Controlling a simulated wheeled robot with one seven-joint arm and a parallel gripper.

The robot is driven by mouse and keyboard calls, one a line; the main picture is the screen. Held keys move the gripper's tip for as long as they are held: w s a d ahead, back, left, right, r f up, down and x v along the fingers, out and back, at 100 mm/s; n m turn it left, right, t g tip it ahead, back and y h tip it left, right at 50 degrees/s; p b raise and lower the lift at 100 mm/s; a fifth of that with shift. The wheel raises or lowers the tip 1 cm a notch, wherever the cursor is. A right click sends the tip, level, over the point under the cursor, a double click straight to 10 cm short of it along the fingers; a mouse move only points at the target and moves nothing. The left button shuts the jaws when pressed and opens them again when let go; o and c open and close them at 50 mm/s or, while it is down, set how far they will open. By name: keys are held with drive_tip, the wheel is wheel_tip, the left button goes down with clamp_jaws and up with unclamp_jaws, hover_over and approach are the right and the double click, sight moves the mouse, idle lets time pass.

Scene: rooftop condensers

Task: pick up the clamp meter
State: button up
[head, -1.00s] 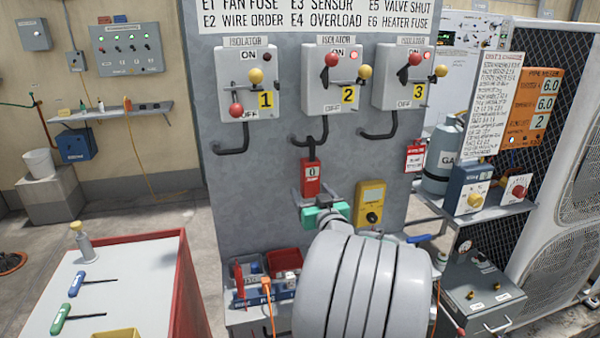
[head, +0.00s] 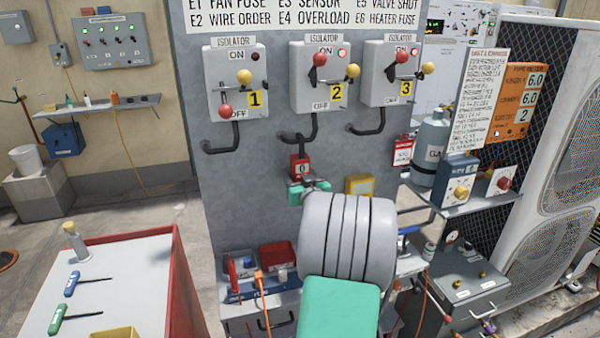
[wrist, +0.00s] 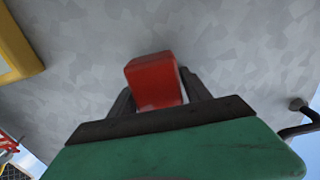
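A red handheld unit (head: 300,166) with a small pale panel marked 0 hangs on the grey board, under the black conduit of isolator 2. It looks like the clamp meter. In the wrist view its red body (wrist: 153,82) is slightly blurred and lies in line with the gap between my fingers. My gripper (head: 308,186) is just below it in the head view, fingers pointing at the board. The fingers (wrist: 160,98) stand apart, one on each side of the red body. Whether they touch it is unclear. My wrist hides what lies below.
A yellow meter (head: 359,184) is right of my gripper, partly hidden by my arm; its edge shows in the wrist view (wrist: 18,45). Isolators (head: 320,78) with levers are above. A red-sided cart (head: 110,285) stands left.

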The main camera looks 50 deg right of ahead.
sight(299, 164)
clamp_jaws()
idle(0.4)
drive_tip(key=shift+r, duration=0.15)
drive_tip(key=shift+r, duration=0.3)
drive_tip(key=r, duration=0.1)
drive_tip(key=r+b, duration=0.1)
drive_tip(key=shift+s+a+r, duration=0.1)
drive_tip(key=shift+s+r, duration=0.15)
drive_tip(key=shift+r, duration=0.1)
drive_tip(key=b+v, duration=0.4)
drive_tip(key=v, duration=1.3)
drive_tip(key=shift+s+a, duration=0.15)
drive_tip(key=shift+s, duration=0.05)
